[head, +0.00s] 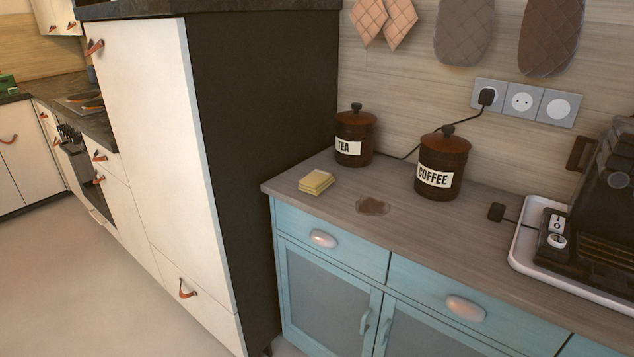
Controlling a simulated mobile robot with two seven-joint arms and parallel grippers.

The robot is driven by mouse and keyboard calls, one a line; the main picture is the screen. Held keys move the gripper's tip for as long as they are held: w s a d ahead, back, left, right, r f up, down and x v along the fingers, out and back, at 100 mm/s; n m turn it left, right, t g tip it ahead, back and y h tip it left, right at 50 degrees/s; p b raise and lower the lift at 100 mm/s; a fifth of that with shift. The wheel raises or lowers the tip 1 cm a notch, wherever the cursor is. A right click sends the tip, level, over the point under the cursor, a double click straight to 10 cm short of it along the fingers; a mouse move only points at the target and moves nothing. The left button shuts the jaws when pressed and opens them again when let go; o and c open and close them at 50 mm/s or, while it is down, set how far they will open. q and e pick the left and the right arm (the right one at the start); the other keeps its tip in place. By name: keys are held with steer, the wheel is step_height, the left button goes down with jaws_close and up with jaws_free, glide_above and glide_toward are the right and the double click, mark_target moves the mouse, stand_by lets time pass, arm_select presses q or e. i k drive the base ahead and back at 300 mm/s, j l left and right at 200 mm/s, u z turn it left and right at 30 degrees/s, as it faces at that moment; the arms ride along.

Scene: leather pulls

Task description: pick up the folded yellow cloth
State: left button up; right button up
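The folded yellow cloth (316,182) lies flat on the wooden countertop (330,217) of the blue cabinet, close to its left front corner. It looks like a small layered stack. Nothing touches it from above. Neither of my grippers shows in the head view.
The TEA jar (354,137) and COFFEE jar (442,167) stand behind. A coffee machine (600,220) on a white tray (522,262) is at right. A tall cabinet (262,150) rises on the left.

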mark_target(317, 181)
steer(key=i+j, duration=0.45)
steer(key=j, duration=0.25)
steer(key=i+j, duration=0.25)
steer(key=j, duration=0.15)
steer(key=i+j+z, duration=0.15)
steer(key=z, duration=0.25)
steer(key=j+z, duration=0.4)
steer(key=i, duration=0.05)
